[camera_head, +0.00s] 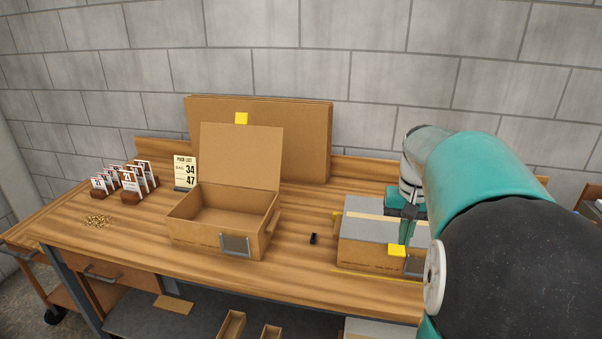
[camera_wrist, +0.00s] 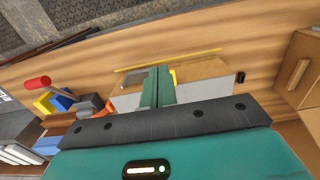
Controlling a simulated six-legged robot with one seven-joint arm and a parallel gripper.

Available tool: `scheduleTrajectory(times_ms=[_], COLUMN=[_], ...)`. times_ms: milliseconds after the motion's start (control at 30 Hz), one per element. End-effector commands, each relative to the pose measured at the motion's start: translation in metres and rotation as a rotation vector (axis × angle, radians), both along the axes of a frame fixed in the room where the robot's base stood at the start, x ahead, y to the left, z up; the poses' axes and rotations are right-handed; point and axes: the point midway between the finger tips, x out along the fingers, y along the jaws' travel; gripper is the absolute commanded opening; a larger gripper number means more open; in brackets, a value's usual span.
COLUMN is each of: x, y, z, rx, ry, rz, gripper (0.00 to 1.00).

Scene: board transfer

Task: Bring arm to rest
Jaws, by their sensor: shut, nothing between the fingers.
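My gripper (camera_head: 407,225) is on the right of the head view, above a closed cardboard box (camera_head: 372,256) with a grey top and yellow tabs. In the wrist view the two green fingers of my gripper (camera_wrist: 157,88) are together with nothing between them. The box (camera_wrist: 205,70) shows behind the fingers there. I cannot tell whether the fingertips touch the box. My teal and black arm covers the right side of the head view.
An open, empty cardboard box (camera_head: 218,241) stands mid-bench (camera_head: 130,232). A pick list sign (camera_head: 185,170) and several numbered cards (camera_head: 130,184) stand at left. A small black object (camera_head: 313,239) lies between the boxes. Tools, including a red-handled one (camera_wrist: 38,83), show in the wrist view.

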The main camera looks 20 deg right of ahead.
Motion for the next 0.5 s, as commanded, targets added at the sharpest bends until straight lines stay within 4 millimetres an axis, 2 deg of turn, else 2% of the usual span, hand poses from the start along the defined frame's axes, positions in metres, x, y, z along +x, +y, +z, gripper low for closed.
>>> scheduleTrajectory(times_ms=[133, 233, 367, 500], x=[0.000, -0.001, -0.008, -0.024], y=[0.005, 0.024, 0.070, 0.127], z=[0.001, 0.007, 0.017, 0.024], rx=[-0.001, -0.006, -0.020, -0.043], ry=[-0.007, -0.038, -0.109, -0.200], rz=[0.009, 0.043, 0.129, 0.242], gripper=[0.00, 0.00, 0.00, 0.00])
